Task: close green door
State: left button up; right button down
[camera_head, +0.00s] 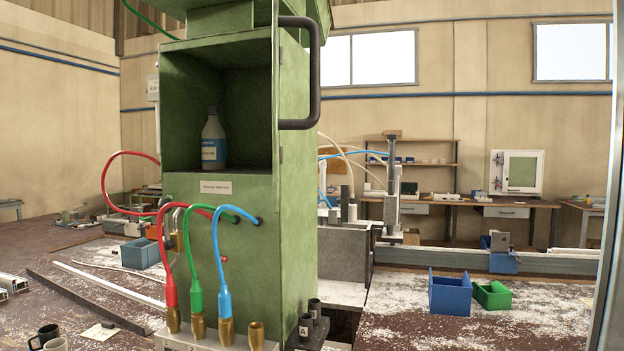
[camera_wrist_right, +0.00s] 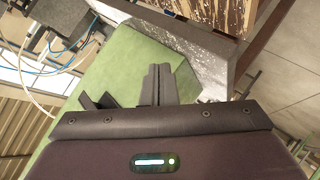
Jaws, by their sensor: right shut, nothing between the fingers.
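The green cabinet (camera_head: 296,240) stands in the middle of the head view, with its upper compartment (camera_head: 190,100) open to the front. The green door (camera_head: 277,90) appears nearly edge-on at the right side of that opening, swung outward. Its black bar handle (camera_head: 318,75) sticks out to the right. A bottle (camera_head: 213,140) with a blue label stands inside the compartment. In the right wrist view my right gripper (camera_wrist_right: 158,70) is shut and empty, in front of a green surface (camera_wrist_right: 125,62). A dark piece beside its fingers cannot be identified. My left gripper is not in view.
Red, green and blue hoses (camera_head: 222,255) loop from the cabinet front to brass fittings below. A blue bin (camera_head: 450,294) and a green bin (camera_head: 493,296) stand at the right on a chip-covered surface. Mugs (camera_head: 45,336) stand at the lower left.

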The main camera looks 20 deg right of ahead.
jog(key=w+r+n+t+y, duration=0.25)
jog(key=r+n+y, duration=0.35)
jog(key=r+n, duration=0.6)
jog(key=w+r+n+t+y, duration=0.25)
jog(key=r+n+y, duration=0.4)
jog(key=r, duration=1.05)
jog(key=s+d+r+n+g+y, duration=0.2)
jog(key=s+r+n+g, duration=0.5)
jog(key=s+r+n, duration=0.35)
jog(key=s+d+r+n+g+y, duration=0.1)
jog(key=s+r+n+g+y, duration=0.1)
jog(key=s+r+n+g, duration=0.8)
jog(key=w+a+n+t+p, duration=0.2)
jog(key=w+a+t+p, duration=0.1)
jog(key=a+p, duration=0.7)
jog(key=shift+f+x, duration=0.3)
jog(key=shift+x, duration=1.55)
